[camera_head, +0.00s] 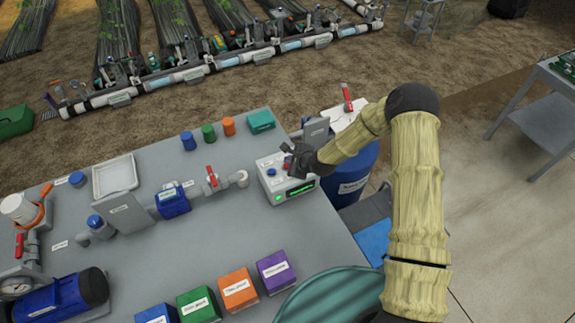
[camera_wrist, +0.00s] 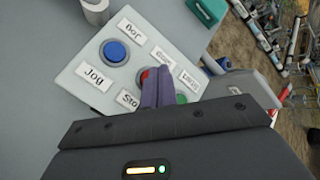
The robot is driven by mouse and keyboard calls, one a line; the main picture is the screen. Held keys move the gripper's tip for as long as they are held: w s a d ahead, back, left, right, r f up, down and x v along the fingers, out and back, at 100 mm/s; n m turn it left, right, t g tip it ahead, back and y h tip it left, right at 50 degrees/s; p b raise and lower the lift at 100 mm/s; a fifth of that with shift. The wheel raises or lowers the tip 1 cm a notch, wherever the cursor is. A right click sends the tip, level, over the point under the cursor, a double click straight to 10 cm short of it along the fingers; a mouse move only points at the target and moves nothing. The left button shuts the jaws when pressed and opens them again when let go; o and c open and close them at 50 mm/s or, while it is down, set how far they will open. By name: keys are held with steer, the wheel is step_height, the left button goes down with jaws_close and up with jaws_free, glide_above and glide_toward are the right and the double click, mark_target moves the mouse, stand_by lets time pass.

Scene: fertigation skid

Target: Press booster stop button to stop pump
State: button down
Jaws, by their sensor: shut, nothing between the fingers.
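The booster control box (camera_head: 272,186), a pale box with a lit green display on its front, stands at the right end of the grey bench. In the wrist view its top panel (camera_wrist: 78,68) carries a blue button (camera_wrist: 115,51) by a "Jog" label, a red button (camera_wrist: 143,75) and a green button (camera_wrist: 181,98). A label starting "Sto" (camera_wrist: 128,99) is partly covered by my fingers. My gripper (camera_wrist: 160,72) is shut and empty, its tips over or against the red button's right side. I cannot tell whether they touch it. The fingers hide part of the red and green buttons.
A blue pump (camera_head: 174,200) with a red-handled valve (camera_head: 211,178) is left of the box. Coloured boxes, including a purple one (camera_head: 275,271), line the front edge. A blue drum (camera_head: 350,185) stands behind my arm. Bench space before the control box is clear.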

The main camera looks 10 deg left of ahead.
stand_by(0.3)
steer(key=shift+f+b, duration=0.45)
steer(key=shift+f+b, duration=0.35)
stand_by(0.6)
steer(key=shift+r, duration=0.1)
steer(key=shift+r+p, duration=0.45)
steer(key=shift+r, duration=0.25)
steer(key=shift+r+p, duration=1.5)
steer(key=shift+r, duration=1.05)
